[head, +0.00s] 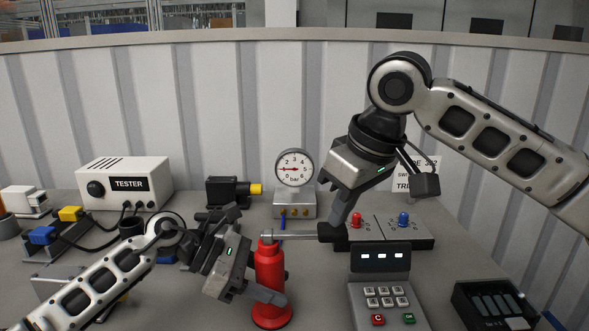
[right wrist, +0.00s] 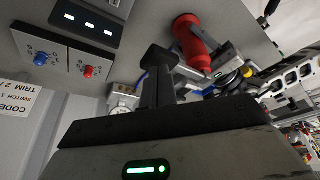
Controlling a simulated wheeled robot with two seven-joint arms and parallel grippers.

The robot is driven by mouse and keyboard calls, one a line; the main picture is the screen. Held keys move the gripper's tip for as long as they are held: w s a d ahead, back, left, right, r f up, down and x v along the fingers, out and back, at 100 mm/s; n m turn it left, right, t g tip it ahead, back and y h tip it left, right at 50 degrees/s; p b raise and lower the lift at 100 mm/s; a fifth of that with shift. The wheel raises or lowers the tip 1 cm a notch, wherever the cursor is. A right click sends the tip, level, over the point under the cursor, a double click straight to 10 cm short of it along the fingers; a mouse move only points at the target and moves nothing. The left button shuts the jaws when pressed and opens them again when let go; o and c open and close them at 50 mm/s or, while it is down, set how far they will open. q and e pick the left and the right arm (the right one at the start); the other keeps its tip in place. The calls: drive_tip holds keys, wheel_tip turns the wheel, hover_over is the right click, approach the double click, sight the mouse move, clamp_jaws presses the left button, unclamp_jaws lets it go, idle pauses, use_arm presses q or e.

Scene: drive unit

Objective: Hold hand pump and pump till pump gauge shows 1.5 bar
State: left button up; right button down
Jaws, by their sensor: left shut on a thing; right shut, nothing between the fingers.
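The hand pump (head: 269,272) is a red upright cylinder on the bench, with a grey lever (head: 295,236) reaching right to a black grip. My left gripper (head: 262,291) is shut on the pump's red body. My right gripper (head: 338,222) is shut and empty, its fingertips at the lever's black end; I cannot tell if they touch. The pump gauge (head: 294,168) stands behind on a grey block; its red needle points left, but the exact value is too small to read. The right wrist view shows the pump (right wrist: 194,38) beyond my shut right fingers (right wrist: 158,72).
A keypad box (head: 382,290) and a panel with red and blue knobs (head: 400,232) stand right of the pump. A dark tray (head: 492,305) is at far right. A white tester (head: 124,183) and cables lie left. A ribbed wall closes the back.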

sight(340, 233)
idle(0.4)
drive_tip(key=shift+a+f, duration=0.15)
drive_tip(key=shift+f, duration=2.25)
drive_tip(key=shift+d+r, duration=0.2)
drive_tip(key=shift+r, duration=2.2)
drive_tip(key=shift+r, duration=2.55)
use_arm(q)
drive_tip(key=o, duration=1.1)
